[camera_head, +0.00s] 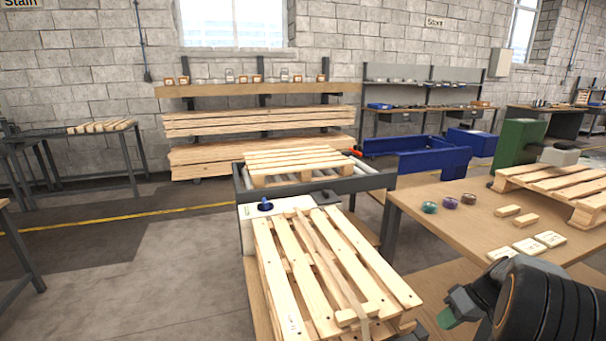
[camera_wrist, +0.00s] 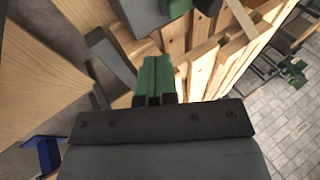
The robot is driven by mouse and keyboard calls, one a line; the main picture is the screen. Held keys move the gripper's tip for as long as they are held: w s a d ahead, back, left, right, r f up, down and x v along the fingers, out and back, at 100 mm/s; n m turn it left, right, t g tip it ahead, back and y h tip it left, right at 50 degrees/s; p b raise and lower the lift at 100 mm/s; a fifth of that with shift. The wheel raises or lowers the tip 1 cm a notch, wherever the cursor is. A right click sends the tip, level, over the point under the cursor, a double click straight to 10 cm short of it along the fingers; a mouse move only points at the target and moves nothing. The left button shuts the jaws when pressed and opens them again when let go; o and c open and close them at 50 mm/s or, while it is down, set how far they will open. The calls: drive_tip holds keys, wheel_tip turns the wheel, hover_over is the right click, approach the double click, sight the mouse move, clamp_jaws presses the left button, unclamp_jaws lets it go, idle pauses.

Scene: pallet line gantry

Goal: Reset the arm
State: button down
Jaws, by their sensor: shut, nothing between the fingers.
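My gripper (camera_head: 446,318) shows at the lower right of the head view, with a green fingertip pointing left. It hangs between the wooden pallet in front and the work table. In the wrist view my gripper (camera_wrist: 154,72) has its green fingers together, with nothing between them. The near wooden pallet (camera_head: 290,262) lies to the left of my gripper in the head view, apart from it. Its slats also show in the wrist view (camera_wrist: 205,60), beyond the fingers.
A work table (camera_head: 425,215) at the right holds several coils, small wood blocks, pale tiles and another pallet (camera_head: 560,183). A roller conveyor (camera_head: 365,183) with a small pallet (camera_head: 295,163) stands behind the near pallet. Open floor (camera_head: 170,270) lies at the left.

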drive_tip(key=s+a+r+h+p, duration=0.2)
drive_tip(key=s+a+r+p, duration=0.2)
drive_tip(key=r, duration=0.5)
drive_tip(key=s+a+r+m+t+h+p, duration=0.1)
drive_tip(key=s+a+r+p, duration=0.3)
drive_tip(key=a+r+p, duration=0.5)
drive_tip(key=s+a+r+m+t+h+p, duration=0.1)
drive_tip(key=s+a+r+h+p, duration=0.2)
drive_tip(key=a+r+p, duration=0.3)
wheel_tip(320, 180, up, 4)
drive_tip(key=shift+s+a+p, duration=0.3)
drive_tip(key=shift+s+a, duration=0.5)
drive_tip(key=shift+a, duration=0.35)
